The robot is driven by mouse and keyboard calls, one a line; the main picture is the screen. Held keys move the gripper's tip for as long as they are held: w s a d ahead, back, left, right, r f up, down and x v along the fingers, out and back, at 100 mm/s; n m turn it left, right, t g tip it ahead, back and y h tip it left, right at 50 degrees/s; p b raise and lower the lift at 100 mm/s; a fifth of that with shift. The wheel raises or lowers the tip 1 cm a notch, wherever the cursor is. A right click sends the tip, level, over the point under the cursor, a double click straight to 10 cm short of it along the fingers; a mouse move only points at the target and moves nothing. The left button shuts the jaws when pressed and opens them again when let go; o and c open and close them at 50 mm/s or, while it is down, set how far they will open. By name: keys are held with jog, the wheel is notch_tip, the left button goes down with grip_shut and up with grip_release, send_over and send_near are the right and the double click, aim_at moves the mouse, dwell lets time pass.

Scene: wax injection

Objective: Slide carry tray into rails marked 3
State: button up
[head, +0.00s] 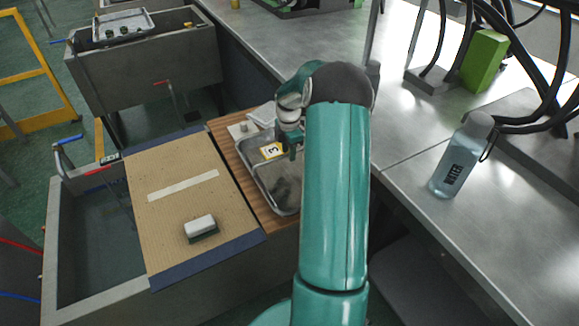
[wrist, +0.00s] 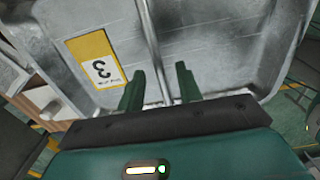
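A grey metal carry tray (head: 268,173) with a raised rim lies on a brown wooden board. A yellow and white label with a 3 (head: 272,150) is on its floor, and the label also shows upside down in the wrist view (wrist: 97,62). My gripper (head: 292,152) points down over the tray's far right part. In the wrist view my gripper (wrist: 160,88) has its two green fingers apart, with a thin metal bar (wrist: 153,45) of the tray running between them. I cannot tell whether either finger touches the bar. My arm hides the tray's right side. I see no rails marked 3.
The wooden board (head: 229,150) lies beside a tan perforated board (head: 165,175) with a white-topped block (head: 201,228) on it, over a grey sink (head: 90,250). A metal workbench (head: 415,140) with a bottle (head: 462,158) is at right. Another tray (head: 122,28) sits on a far basin.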

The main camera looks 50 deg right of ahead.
aim_at(289, 169)
notch_tip(289, 169, down, 4)
jog(key=shift+d+r, duration=0.1)
grip_shut()
dwell(1.4)
